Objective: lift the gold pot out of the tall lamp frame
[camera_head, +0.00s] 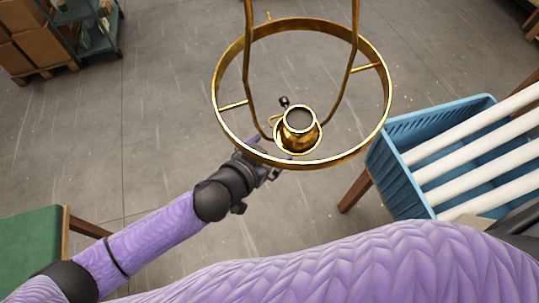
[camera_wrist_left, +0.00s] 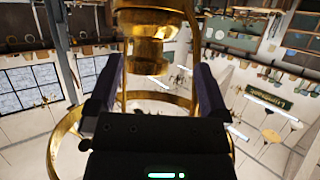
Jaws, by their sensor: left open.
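The tall lamp frame (camera_head: 384,80) is a gold ring with thin spokes and two uprights that bend in to the bottom. The gold pot (camera_head: 299,137), a small cup with a dark opening and a small black knob beside it, sits low between the uprights. My left gripper (camera_head: 272,149) comes in from the lower left, under the ring, close to the pot and partly hidden by the ring. In the left wrist view the gold pot (camera_wrist_left: 146,50) is between and beyond the open fingers, with the frame (camera_wrist_left: 55,150) around them. I cannot tell if they touch it. My right gripper is out of view.
A blue crate (camera_head: 400,185) with several white tubes (camera_head: 475,140) stands at the right. A green-topped stool (camera_head: 30,240) is at lower left. Cardboard boxes (camera_head: 40,45) and a green shelf (camera_head: 90,40) stand at upper left. The floor between is clear.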

